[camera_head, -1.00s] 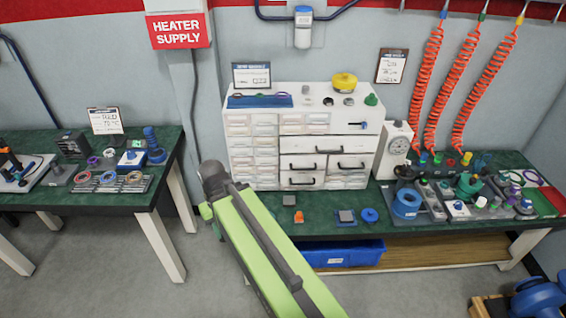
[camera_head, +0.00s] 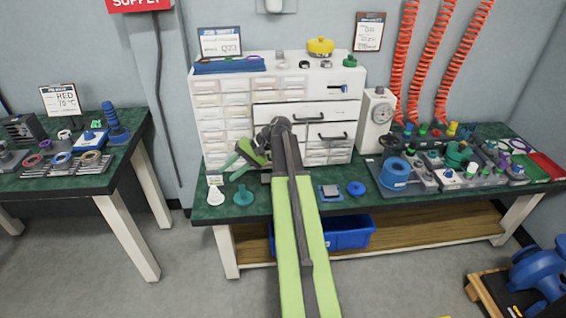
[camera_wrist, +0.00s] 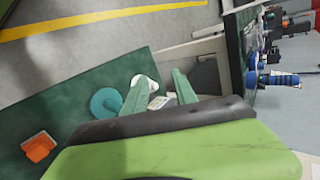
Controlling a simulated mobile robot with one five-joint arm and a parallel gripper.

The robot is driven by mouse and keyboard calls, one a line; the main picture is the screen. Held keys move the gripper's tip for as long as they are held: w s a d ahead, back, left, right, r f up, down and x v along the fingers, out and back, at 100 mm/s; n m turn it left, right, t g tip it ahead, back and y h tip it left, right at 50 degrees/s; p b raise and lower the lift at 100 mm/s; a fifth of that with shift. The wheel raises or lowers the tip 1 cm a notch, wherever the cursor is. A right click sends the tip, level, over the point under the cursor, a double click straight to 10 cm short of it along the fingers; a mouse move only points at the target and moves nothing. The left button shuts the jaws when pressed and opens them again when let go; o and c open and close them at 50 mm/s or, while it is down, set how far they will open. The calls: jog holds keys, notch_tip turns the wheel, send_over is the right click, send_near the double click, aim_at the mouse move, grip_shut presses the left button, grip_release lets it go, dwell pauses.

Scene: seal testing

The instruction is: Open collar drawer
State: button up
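The white drawer cabinet (camera_head: 225,115) stands on the green bench with small pale drawers on its left and wider drawers with dark handles on its right. No drawer visibly sticks out, and I cannot read which one is the collar drawer. A wide drawer (camera_head: 275,110) shows above my arm; my arm hides part of the lower drawers. My gripper (camera_head: 236,166) is in front of the cabinet's lower left, its green fingers pointing left. In the wrist view my gripper (camera_wrist: 158,92) has its two fingers apart, with nothing held between them.
A teal disc (camera_head: 243,197) and a white cone-shaped piece (camera_head: 216,196) lie on the bench near my gripper. An orange piece (camera_wrist: 38,148) shows in the wrist view. A dial gauge (camera_head: 378,118) stands right of the cabinet. A blue bin (camera_head: 350,234) sits below the bench.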

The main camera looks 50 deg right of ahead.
jog(key=s+d+f+m+t+b, duration=0.1)
jog(key=s+d+m+t+b, duration=0.15)
jog(key=d, duration=0.75)
jog(key=s+d+f+m+t+b, duration=0.1)
jog(key=s+d+t+b, duration=0.15)
jog(key=d, duration=0.75)
jog(key=s+d+r+m+t+b, duration=0.25)
jog(key=s+d+t+b, duration=0.2)
jog(key=s+d, duration=0.75)
jog(key=x, duration=0.6)
jog(key=w+d+x, duration=0.1)
jog(key=x, duration=0.5)
jog(key=d+b+x, duration=0.1)
jog(key=x, duration=0.5)
jog(key=shift+w+d+r, duration=0.1)
jog(key=shift+w+r, duration=0.15)
jog(key=shift+r, duration=0.15)
grip_shut()
jog(key=shift+s, duration=0.1)
